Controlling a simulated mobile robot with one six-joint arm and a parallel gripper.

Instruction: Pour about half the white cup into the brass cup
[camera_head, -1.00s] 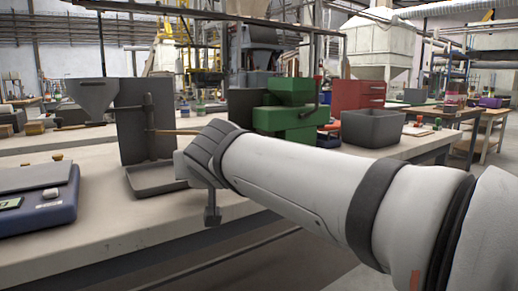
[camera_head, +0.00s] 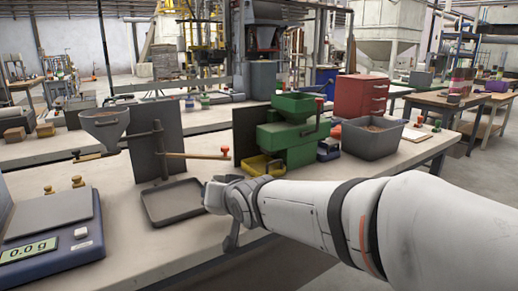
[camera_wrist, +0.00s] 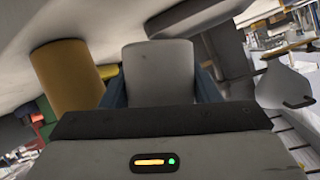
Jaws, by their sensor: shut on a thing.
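In the wrist view the white cup (camera_wrist: 158,72) is between the blue-grey fingers of my gripper (camera_wrist: 160,88), which is shut on it. The brass cup (camera_wrist: 66,76) stands just left of it in that view, with a gap between them. The brass cup leans in the picture relative to the white cup; the wrist view is itself strongly tilted. The contents of both cups are hidden. In the head view my gripper is low over the bench, right of the dark tray, and my arm hides both cups.
The dark shallow tray (camera_head: 148,212) lies on the bench (camera_head: 110,185). A blue scale (camera_head: 60,245) reading 0.0 g is at left. A hopper (camera_head: 104,124), a stand with a wooden rod (camera_head: 195,156), a green machine (camera_head: 290,136) and a grey bin (camera_head: 373,146) stand behind.

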